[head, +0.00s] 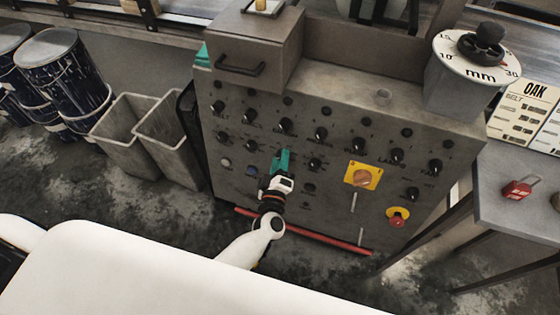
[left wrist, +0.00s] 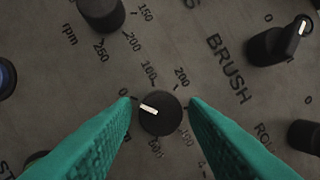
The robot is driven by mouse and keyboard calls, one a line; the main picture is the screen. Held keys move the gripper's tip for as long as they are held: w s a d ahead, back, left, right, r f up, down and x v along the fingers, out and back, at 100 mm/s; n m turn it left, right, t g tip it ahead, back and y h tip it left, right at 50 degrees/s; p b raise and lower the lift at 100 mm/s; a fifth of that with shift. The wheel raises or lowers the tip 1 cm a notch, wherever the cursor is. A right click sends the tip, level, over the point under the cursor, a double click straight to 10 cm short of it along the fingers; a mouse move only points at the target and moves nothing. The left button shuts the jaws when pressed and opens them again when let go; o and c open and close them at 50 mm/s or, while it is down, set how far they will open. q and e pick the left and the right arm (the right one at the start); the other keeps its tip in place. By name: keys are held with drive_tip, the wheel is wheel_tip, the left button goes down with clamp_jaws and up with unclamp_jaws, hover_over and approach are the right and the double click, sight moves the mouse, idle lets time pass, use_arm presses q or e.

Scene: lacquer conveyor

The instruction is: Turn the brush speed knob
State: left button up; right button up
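A dark round knob (left wrist: 160,113) with a white pointer mark sits on the grey control panel (head: 330,190). In the left wrist view its mark points left, and printed scale numbers ring it. The printed word BRUSH is on the panel to its right. My left gripper (head: 281,160) is at the panel's lower middle, and its teal fingers cover this knob in the head view. In the left wrist view the two fingertips (left wrist: 161,104) are open on either side of the knob, with small gaps visible. My right gripper is not in view.
Other black knobs surround it, including a pointer knob (left wrist: 280,43) and a round knob (left wrist: 101,12). A yellow-plated switch (head: 361,176) and a red stop button (head: 398,216) are to the right. A red bar (head: 310,233) runs along the panel's bottom. Grey bins (head: 125,137) stand left.

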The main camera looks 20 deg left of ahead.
use_arm(q)
drive_tip(key=c, duration=0.7)
drive_tip(key=shift+o, duration=0.2)
drive_tip(key=shift+m, duration=0.3)
drive_tip(key=shift+a+r+m+g+h+p, duration=0.15)
drive_tip(key=shift+m+g+h+p, duration=0.75)
drive_tip(key=shift+m, duration=4.65)
drive_tip(key=shift+a+m+g+h+p, duration=0.1)
drive_tip(key=shift+m+h+p, duration=1.55)
drive_tip(key=shift+m, duration=3.95)
drive_tip(key=shift+a+r+m+g+h+p, duration=0.15)
drive_tip(key=shift+m+g+h+p, duration=0.75)
drive_tip(key=shift+m, duration=4.65)
drive_tip(key=shift+f+t+p, duration=0.1)
drive_tip(key=shift+t+p, duration=0.2)
drive_tip(key=shift+p, duration=0.25)
